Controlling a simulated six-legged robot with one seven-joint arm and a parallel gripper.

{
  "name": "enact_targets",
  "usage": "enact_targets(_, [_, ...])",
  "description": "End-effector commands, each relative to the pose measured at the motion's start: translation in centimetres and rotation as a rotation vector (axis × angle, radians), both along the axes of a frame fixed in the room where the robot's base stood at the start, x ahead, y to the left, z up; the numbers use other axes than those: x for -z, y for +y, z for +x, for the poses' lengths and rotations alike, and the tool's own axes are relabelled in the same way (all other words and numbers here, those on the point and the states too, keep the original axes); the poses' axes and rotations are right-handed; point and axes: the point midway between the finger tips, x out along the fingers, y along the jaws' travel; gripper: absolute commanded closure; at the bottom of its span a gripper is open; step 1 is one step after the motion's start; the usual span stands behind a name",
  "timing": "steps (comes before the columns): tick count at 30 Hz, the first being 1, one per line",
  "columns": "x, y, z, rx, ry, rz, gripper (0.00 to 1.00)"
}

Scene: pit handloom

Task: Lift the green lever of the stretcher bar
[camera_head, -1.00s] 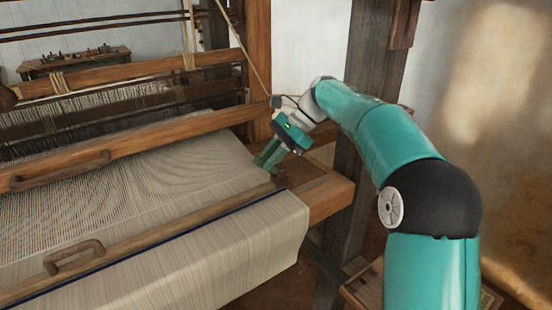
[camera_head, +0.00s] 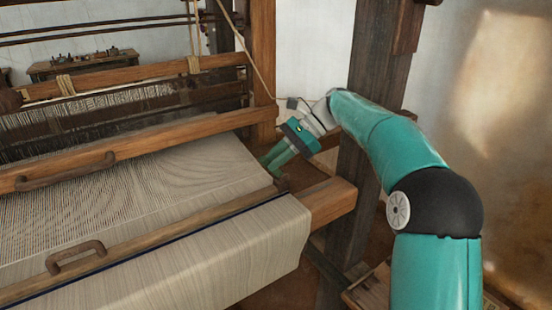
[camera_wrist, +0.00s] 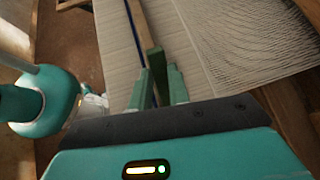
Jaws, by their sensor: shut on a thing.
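My gripper (camera_head: 272,168) is at the right edge of the pale woven cloth (camera_head: 190,180), its two green fingers pointing down and left. In the wrist view the fingers (camera_wrist: 160,88) are close together at the near end of a narrow wooden bar (camera_wrist: 147,28), which lies across the cloth. They are shut on a thin piece between them.
A wooden beam with a curved handle (camera_head: 70,170) crosses above the cloth. A second handle (camera_head: 75,257) is on the front bar. The beam end (camera_head: 335,200) juts out right, below my gripper. A dark post (camera_head: 360,110) stands behind my arm.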

Motion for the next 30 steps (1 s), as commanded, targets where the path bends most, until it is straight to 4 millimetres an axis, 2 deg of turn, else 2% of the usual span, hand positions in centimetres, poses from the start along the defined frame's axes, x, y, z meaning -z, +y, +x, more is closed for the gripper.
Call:
enact_targets(4, [0.1, -0.1, 0.0, -0.001, 0.002, -0.001, 1.0])
enact_targets(5, [0.1, -0.1, 0.0, -0.001, 0.002, -0.001, 0.76])
enact_targets(7, [0.1, -0.1, 0.0, 0.0, 0.001, -0.001, 0.62])
enact_targets(8, [0.1, -0.1, 0.0, 0.0, 0.001, -0.001, 0.6])
enact_targets(16, [0.0, -0.1, 0.0, -0.001, 0.0, 0.0, 0.6])
enact_targets(20, [-0.9, -0.1, 0.0, -0.001, -0.002, 0.0, 0.6])
enact_targets(24, [-3.1, -0.1, 0.0, -0.001, -0.004, 0.001, 0.6])
enact_targets(30, [-6.7, -1.0, -2.9, 0.0, -0.003, -0.001, 0.6])
